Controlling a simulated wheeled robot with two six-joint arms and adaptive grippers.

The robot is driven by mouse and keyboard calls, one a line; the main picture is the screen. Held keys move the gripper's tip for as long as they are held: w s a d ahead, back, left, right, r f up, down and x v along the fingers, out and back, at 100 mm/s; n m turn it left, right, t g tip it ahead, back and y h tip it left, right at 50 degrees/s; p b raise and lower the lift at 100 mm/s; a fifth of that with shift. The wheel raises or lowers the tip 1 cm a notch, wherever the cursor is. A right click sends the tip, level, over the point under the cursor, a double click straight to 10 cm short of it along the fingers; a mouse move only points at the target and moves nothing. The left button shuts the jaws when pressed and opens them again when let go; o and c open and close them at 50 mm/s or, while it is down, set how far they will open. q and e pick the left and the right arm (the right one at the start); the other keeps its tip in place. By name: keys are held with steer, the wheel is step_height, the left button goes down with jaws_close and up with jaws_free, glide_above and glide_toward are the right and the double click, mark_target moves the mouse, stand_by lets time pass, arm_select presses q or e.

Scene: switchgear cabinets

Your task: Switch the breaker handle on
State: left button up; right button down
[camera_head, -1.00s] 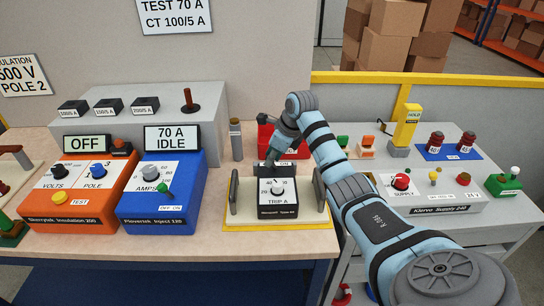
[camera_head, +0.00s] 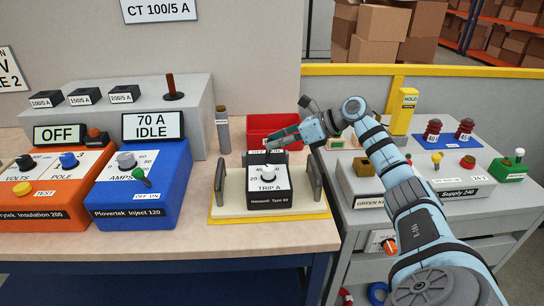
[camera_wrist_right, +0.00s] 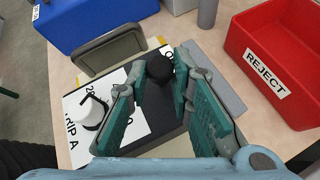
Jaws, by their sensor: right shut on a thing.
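The breaker (camera_head: 270,200) is a dark box with a white face, a round white dial and the words TRIP A. It sits upright in a yellow-edged stand (camera_head: 225,214). Its handle has a round black knob (camera_wrist_right: 160,70), seen in the right wrist view at the far end of the top face, beside a partly covered label. My right gripper (camera_head: 270,146) reaches in from the right at the breaker's back top edge. In the wrist view its teal fingers (camera_wrist_right: 160,78) are shut on the knob, one on each side. My left gripper is not in view.
A red REJECT bin (camera_wrist_right: 277,65) stands just behind the breaker. The blue injector (camera_head: 140,200) reads 70 A IDLE, with the orange insulation tester (camera_head: 45,215) further left. A grey supply bench (camera_head: 440,205) is at the right. Upright plates flank the breaker in its stand.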

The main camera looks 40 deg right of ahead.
steer(key=shift+s+d+f+t+y+b, duration=0.2)
steer(key=shift+t+y+b, duration=0.2)
steer(key=shift+b, duration=0.5)
steer(key=shift+s+d+f+t+y+b, duration=0.15)
steer(key=shift+t+y+b, duration=0.25)
steer(key=shift+b, duration=0.5)
steer(key=shift+w, duration=0.1)
steer(key=c, duration=1.4)
jaws_free()
steer(key=shift+d, duration=0.1)
steer(key=v, duration=0.7)
steer(key=shift+s+r, duration=0.15)
steer(key=shift+s, duration=0.05)
steer(key=shift+m, duration=0.3)
